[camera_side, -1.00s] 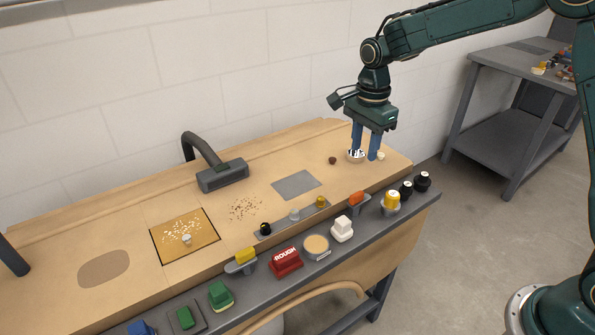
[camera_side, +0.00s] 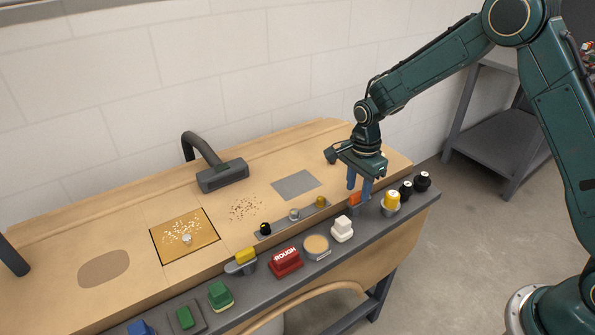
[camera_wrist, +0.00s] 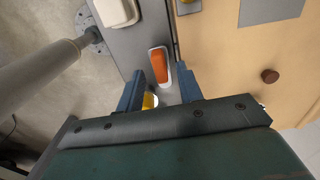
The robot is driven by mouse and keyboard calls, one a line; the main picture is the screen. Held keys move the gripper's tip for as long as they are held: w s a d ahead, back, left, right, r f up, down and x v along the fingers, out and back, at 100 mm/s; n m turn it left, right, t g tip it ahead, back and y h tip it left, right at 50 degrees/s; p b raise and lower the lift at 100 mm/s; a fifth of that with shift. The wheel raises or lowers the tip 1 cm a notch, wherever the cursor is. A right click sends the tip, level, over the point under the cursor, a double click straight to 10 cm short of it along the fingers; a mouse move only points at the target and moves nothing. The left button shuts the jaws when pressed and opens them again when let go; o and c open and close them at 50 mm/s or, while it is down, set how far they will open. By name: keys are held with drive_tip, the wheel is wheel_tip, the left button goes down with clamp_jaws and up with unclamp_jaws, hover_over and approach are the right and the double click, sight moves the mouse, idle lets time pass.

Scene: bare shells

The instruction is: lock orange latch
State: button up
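The orange latch (camera_side: 355,197) sits on the grey front rail of the bench, partly hidden by my gripper in the side view. In the wrist view the orange latch (camera_wrist: 159,66) is an orange bar in a pale grey housing, just beyond and between my fingers. My gripper (camera_side: 359,196) is over the latch with its blue fingers pointing down. In the wrist view my gripper (camera_wrist: 159,80) is open, one finger on either side of the latch's line, with nothing held. Whether a finger touches the latch cannot be told.
A yellow knob (camera_side: 392,199) and black knobs (camera_side: 406,188) stand right of the latch. A white rocker (camera_side: 342,228), a red ROUGH button (camera_side: 286,260) and a yellow-topped switch (camera_side: 245,256) line the rail to the left. A black hose nozzle (camera_side: 222,176) stands on the bench behind.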

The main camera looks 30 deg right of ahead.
drive_tip(key=shift+f, duration=0.75)
clamp_jaws()
